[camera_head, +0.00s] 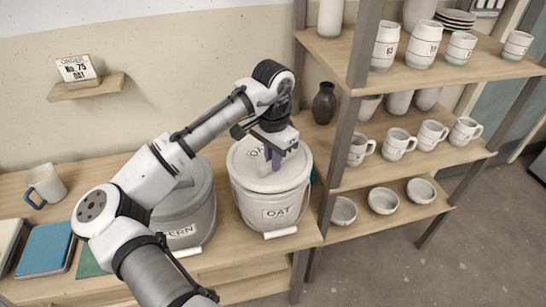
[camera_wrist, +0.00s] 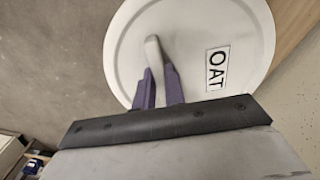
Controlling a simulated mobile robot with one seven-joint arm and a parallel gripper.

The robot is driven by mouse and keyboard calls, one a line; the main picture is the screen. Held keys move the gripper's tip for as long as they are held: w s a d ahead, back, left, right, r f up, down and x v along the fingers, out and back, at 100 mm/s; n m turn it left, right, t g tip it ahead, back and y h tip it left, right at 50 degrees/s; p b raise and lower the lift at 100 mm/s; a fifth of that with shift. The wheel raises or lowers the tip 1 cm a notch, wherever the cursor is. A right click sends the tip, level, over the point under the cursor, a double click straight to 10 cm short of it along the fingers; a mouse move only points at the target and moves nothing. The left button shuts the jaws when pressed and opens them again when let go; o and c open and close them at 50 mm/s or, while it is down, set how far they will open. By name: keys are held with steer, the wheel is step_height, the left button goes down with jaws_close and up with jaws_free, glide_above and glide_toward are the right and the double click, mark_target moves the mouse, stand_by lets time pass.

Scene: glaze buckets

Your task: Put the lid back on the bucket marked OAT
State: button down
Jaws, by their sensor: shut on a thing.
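The bucket marked OAT (camera_head: 248,201) is pale and stands upright on the wooden bench, its label facing the front. A round white lid (camera_head: 251,173) lies level at the bucket's mouth; I cannot tell whether it is fully seated or slightly above the rim. In the wrist view the lid (camera_wrist: 190,75) shows its own OAT label and a pale upright handle (camera_wrist: 153,50). My gripper (camera_head: 274,160) points down over the lid. Its purple fingers, also in the wrist view (camera_wrist: 159,88), are shut on the lid's handle.
A grey bucket (camera_head: 196,214), its label partly hidden and reading "ERN", stands close on the left, partly behind my arm. A dark vase (camera_head: 324,103) stands behind right. A shelf unit (camera_head: 352,95) with pottery rises at right. A mug (camera_head: 45,185) is far left.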

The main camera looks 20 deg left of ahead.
steer(key=shift+f, duration=0.45)
stand_by(1.1)
steer(key=c, duration=1.4)
jaws_free()
steer(key=shift+o, duration=0.5)
steer(key=o, duration=0.4)
steer(key=shift+r+p, duration=0.15)
steer(key=shift+p, duration=0.2)
steer(key=shift+r+p, duration=3.15)
steer(key=shift+r, duration=0.25)
